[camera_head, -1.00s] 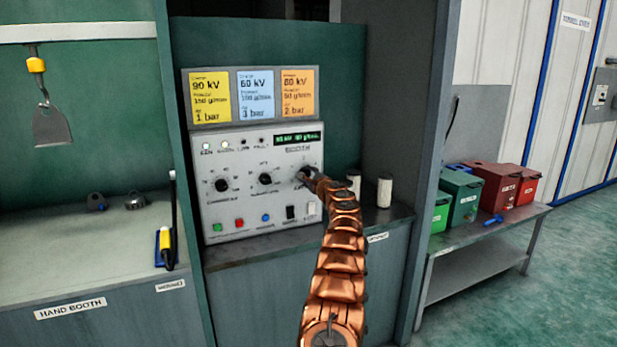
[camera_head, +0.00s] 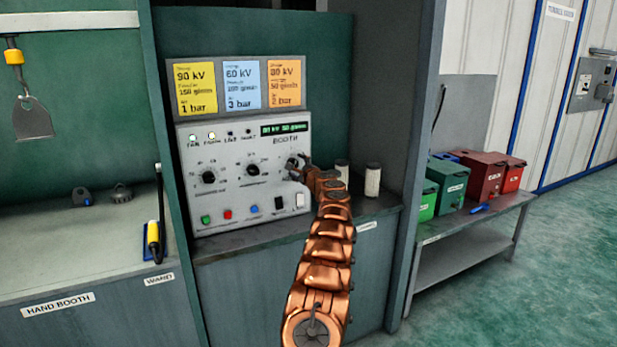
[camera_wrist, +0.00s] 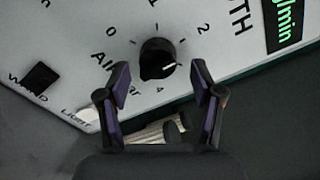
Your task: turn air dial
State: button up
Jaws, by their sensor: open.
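The air dial (camera_wrist: 157,58) is a round black knob with a white pointer line on the light control panel (camera_head: 240,215). In the wrist view it sits between and just beyond the two fingertips of my gripper (camera_wrist: 160,85). The jaws are open, and the fingers stand apart from the knob on both sides. The pointer is aimed to the right in that view, between the 2 and the 4. In the head view my gripper (camera_head: 300,172) is at the panel's right side and partly covers the dial.
Two more black dials, the left one (camera_head: 209,177) and the middle one (camera_head: 253,169), are on the panel. Yellow (camera_head: 195,88), blue (camera_head: 243,85) and orange (camera_head: 285,82) cards stand above it. A pale cylinder (camera_head: 373,180) stands on the counter to the right.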

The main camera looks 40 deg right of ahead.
jog(key=shift+v, duration=2.25)
send_near(296, 165)
jog(key=shift+v, duration=1)
jog(key=shift+d+f, duration=0.1)
jog(key=shift+f, duration=0.05)
